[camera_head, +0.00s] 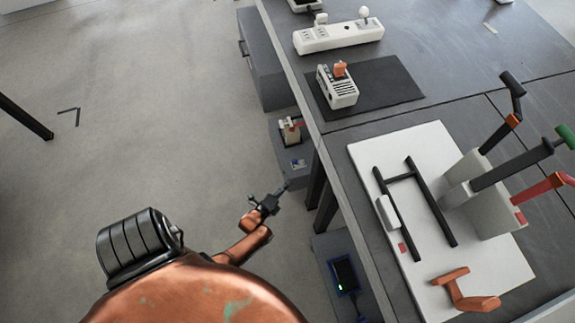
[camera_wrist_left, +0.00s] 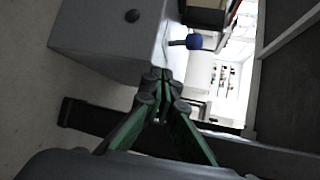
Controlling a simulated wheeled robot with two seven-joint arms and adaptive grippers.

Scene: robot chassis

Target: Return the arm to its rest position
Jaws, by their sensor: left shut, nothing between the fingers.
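My left gripper (camera_head: 283,189) is over the floor, to the left of the workbench edge, pointing up and right in the head view. It is shut and empty. In the left wrist view its green-sided fingers (camera_wrist_left: 160,84) meet at the tips, with nothing between them. The copper-coloured left arm (camera_head: 246,246) runs back toward my body at the bottom of the head view. My right gripper does not show in either view.
A grey workbench (camera_head: 440,35) fills the right side. It bears a white board (camera_head: 430,150) with a dark frame (camera_head: 431,205) and tool handles (camera_head: 508,170), a power strip (camera_head: 338,36), and a small device (camera_head: 337,88) on a black mat (camera_head: 385,80). The floor (camera_head: 150,130) at left is mostly clear.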

